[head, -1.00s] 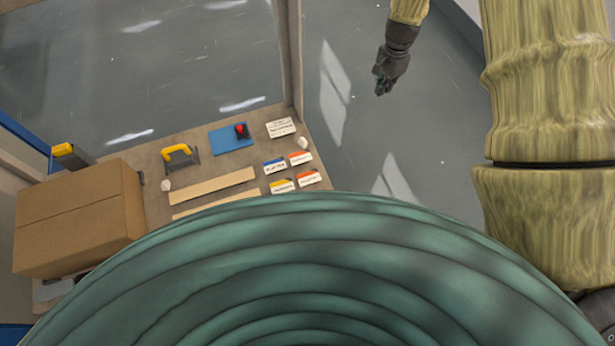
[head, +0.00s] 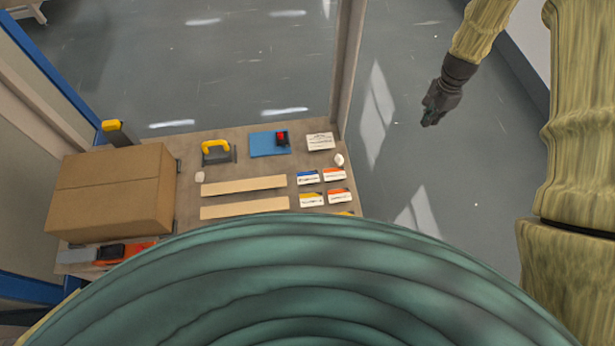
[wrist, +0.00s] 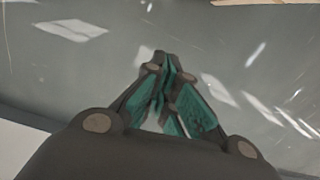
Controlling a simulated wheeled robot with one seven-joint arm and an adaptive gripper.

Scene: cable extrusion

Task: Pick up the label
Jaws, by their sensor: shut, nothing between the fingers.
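Several small labels lie flat on the table's right part in the head view. One has a blue top edge (head: 308,178), two have orange top edges (head: 334,174) (head: 340,196), and one has a yellow top edge (head: 311,200). Another is mostly hidden behind the green rounded surface in front. A larger white card (head: 320,142) lies behind them. Which one is meant, I cannot tell. My gripper (head: 430,120) hangs over the floor, right of the table and apart from the labels.
The table (head: 240,170) also holds a cardboard box (head: 115,190), two wooden strips (head: 243,186), a yellow-handled tool (head: 216,152) and a blue sheet with a red-topped item (head: 268,144). An upright post (head: 347,70) stands at the table's back right corner. Floor right of the table is clear.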

